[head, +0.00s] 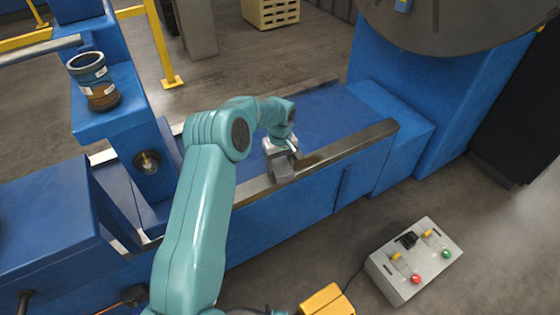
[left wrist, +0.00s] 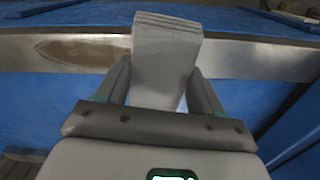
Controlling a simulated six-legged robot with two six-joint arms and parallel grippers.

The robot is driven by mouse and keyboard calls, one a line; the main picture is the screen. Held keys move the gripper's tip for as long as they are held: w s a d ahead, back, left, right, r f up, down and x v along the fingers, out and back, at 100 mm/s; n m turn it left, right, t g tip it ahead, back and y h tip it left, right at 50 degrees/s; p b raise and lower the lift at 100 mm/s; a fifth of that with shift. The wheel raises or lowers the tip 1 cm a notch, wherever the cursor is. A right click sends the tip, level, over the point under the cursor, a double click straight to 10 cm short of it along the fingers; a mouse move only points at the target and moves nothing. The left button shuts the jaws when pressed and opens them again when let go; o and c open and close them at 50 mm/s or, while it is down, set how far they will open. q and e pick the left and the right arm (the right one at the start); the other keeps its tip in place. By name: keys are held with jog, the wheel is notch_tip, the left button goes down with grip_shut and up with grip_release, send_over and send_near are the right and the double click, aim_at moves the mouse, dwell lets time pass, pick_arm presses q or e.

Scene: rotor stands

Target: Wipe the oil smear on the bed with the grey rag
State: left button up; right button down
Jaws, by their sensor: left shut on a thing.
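The grey rag (left wrist: 166,52) is a folded pad held between the fingers of my left gripper (left wrist: 158,84). In the head view my left gripper (head: 283,160) is over the near metal rail of the blue bed (head: 345,150). The rag's far end overlaps the rail in the left wrist view; I cannot tell whether it touches. A brownish oil smear (left wrist: 82,47) shows on the bare metal rail (left wrist: 250,60), left of the rag. In the head view the smear cannot be made out clearly. My right gripper is not in view.
A grey control box (head: 414,262) with coloured buttons stands on the floor at the lower right. A large grey disc (head: 450,20) rises at the upper right.

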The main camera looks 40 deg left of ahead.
aim_at(297, 166)
pick_arm(q)
jog(key=shift+f+b, duration=0.65)
jog(key=shift+f, duration=0.35)
dwell(0.5)
jog(key=shift+w+d+r, duration=0.1)
jog(key=shift+w+d, duration=0.15)
jog(key=shift+w, duration=0.6)
jog(key=shift+w+d, duration=0.25)
jog(key=shift+w, duration=0.55)
jog(key=shift+w+d, duration=0.25)
jog(key=shift+w, duration=0.6)
jog(key=shift+w+d, duration=0.25)
jog(key=shift+w, duration=0.55)
